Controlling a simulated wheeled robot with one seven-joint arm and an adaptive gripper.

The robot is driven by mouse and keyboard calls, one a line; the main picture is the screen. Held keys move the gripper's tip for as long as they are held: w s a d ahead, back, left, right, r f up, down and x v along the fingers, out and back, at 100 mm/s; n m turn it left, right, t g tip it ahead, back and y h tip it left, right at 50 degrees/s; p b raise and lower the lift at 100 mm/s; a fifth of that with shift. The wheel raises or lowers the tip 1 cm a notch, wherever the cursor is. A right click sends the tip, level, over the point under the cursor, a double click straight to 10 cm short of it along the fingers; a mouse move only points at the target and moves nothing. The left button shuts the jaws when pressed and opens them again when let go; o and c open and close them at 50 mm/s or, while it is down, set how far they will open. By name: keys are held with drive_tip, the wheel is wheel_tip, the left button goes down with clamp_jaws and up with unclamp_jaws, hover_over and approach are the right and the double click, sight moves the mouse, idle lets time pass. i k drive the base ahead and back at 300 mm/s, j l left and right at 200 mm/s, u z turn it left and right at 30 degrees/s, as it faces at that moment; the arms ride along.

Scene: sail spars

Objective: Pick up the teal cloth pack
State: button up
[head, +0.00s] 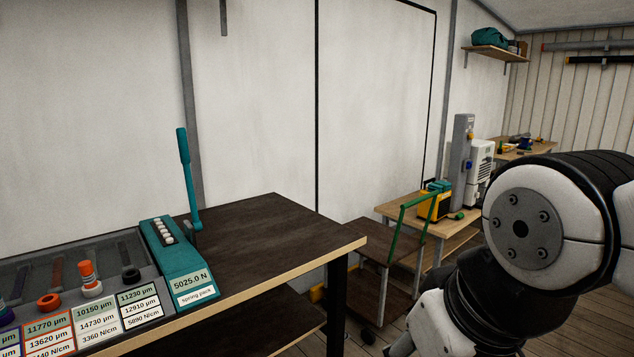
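A teal, soft-looking bundle (489,40), which looks like the teal cloth pack, sits on a small wall shelf (490,53) high in the upper right of the head view. It is far off and small. A dark item stands beside it on the shelf's right side. My arm's white and black links fill the lower right of the view. My gripper is not in view, so whether it is open or shut does not show.
A dark-topped table (265,232) with a teal lever device (178,258) and labelled panel (100,310) stands at left. A cart with a green handle (400,228), a bench with a yellow-black machine (434,205) and a farther table (528,150) stand right. Floor shows at lower right.

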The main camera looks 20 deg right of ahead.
sight(442, 186)
drive_tip(key=i+l+z, duration=0.25)
drive_tip(key=i+z, duration=0.25)
drive_tip(key=i+l+z, duration=0.25)
drive_tip(key=i+z, duration=0.15)
drive_tip(key=i+l+z, duration=0.1)
drive_tip(key=i+z, duration=0.3)
drive_tip(key=i, duration=0.15)
drive_tip(key=i+z, duration=0.4)
drive_tip(key=i, duration=0.15)
drive_tip(key=i+j+z, duration=0.2)
drive_tip(key=i+z, duration=0.2)
drive_tip(key=i+u, duration=0.15)
drive_tip(key=i, duration=0.35)
drive_tip(key=i+l+u, duration=0.15)
drive_tip(key=i, duration=0.3)
drive_tip(key=i+l+u, duration=0.15)
drive_tip(key=i, duration=0.35)
drive_tip(key=i+j+u, duration=0.15)
drive_tip(key=u, duration=0.3)
drive_tip(key=i+u, duration=0.65)
drive_tip(key=u, duration=0.25)
drive_tip(key=i+l+u, duration=0.15)
drive_tip(key=u, duration=0.3)
drive_tip(key=i+l, duration=0.05)
drive_tip(key=i, duration=0.05)
